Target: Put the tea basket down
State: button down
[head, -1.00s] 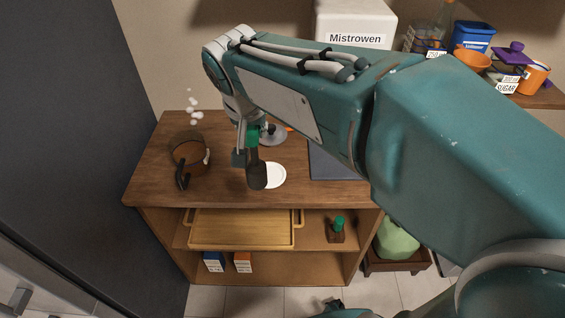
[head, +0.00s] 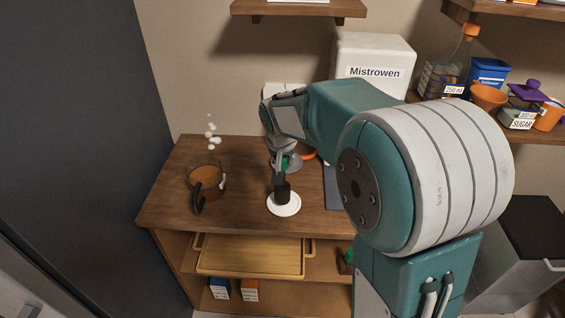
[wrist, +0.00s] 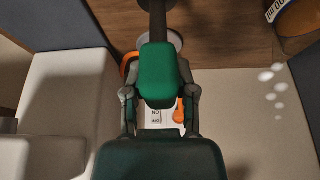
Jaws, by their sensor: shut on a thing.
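The tea basket (head: 283,194) is a dark cylinder on a thin stem with a green grip (wrist: 158,72). My gripper (head: 283,163) is above it, and in the wrist view its two fingers (wrist: 159,92) are closed on both sides of the green grip. The basket hangs upright below my gripper, in front of the middle of a round white saucer (head: 284,209) on the wooden cabinet top. Its lower end appears at or just above the saucer; I cannot tell whether they touch.
A steaming glass pot of brown tea (head: 205,184) stands to the left on the cabinet top (head: 238,212). A wooden tray (head: 250,257) lies on the shelf below. A white Mistrowen box (head: 372,68) stands behind my arm. Bottles and jars fill the right wall shelf.

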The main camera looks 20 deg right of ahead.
jog(key=shift+f, duration=0.6)
jog(key=shift+d+f, duration=0.2)
jog(key=shift+d, duration=0.25)
jog(key=shift+c, duration=2.1)
grip_release()
jog(key=shift+a, duration=0.3)
